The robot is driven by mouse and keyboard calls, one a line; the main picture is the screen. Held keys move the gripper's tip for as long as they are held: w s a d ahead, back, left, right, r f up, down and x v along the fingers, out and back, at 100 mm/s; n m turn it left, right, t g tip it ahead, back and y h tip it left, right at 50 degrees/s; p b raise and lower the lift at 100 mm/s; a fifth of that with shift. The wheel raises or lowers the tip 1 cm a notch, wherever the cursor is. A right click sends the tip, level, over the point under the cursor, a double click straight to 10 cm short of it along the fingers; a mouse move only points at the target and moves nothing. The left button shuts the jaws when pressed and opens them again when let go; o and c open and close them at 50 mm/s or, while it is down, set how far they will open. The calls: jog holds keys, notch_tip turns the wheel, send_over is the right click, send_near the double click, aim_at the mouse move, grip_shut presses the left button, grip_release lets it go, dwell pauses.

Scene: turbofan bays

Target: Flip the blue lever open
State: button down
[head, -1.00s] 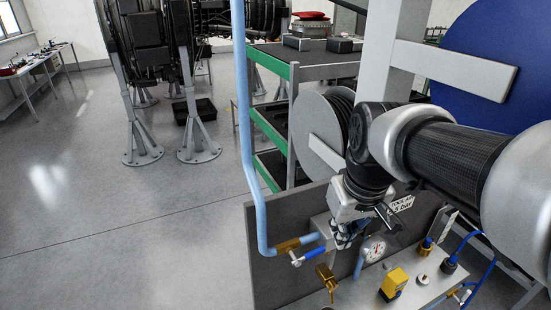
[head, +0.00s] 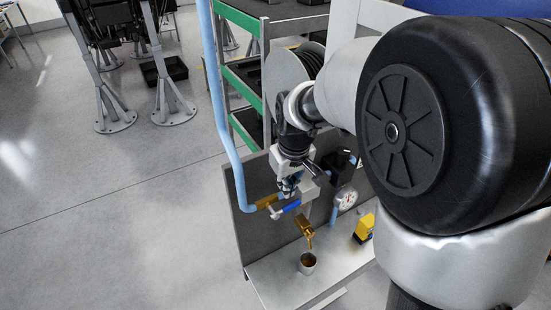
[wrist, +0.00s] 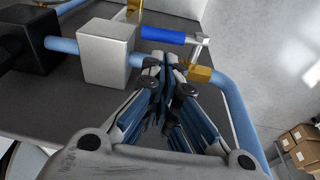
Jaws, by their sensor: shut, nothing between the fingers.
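The blue lever (head: 291,206) sits on a brass valve (head: 266,201) in the light blue pipe, and its handle runs roughly alongside the pipe. In the wrist view, the blue handle (wrist: 163,34) lies just beyond the fingertips, with its pale pivot end at the right near the brass fitting (wrist: 199,73). My gripper (head: 287,190) is over the pipe, close to the handle. In the wrist view, my gripper (wrist: 166,61) has its fingertips together with nothing between them, in front of the pipe. I cannot tell whether they touch the pipe or handle.
A grey box (wrist: 108,50) sits on the pipe beside the fingers. Below are a brass tap (head: 304,228), a cup with brown contents (head: 308,264), a gauge (head: 346,198) and a yellow device (head: 364,227). A grey panel stands behind.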

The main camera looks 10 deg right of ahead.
aim_at(291, 206)
jog(key=shift+s+d+f, duration=0.15)
jog(key=shift+f, duration=0.5)
jog(key=shift+s+d+f, duration=0.1)
jog(key=shift+f, duration=0.55)
jog(key=shift+s+d+f+b, duration=0.15)
jog(key=shift+d+f+b, duration=0.15)
jog(key=shift+f+b, duration=0.5)
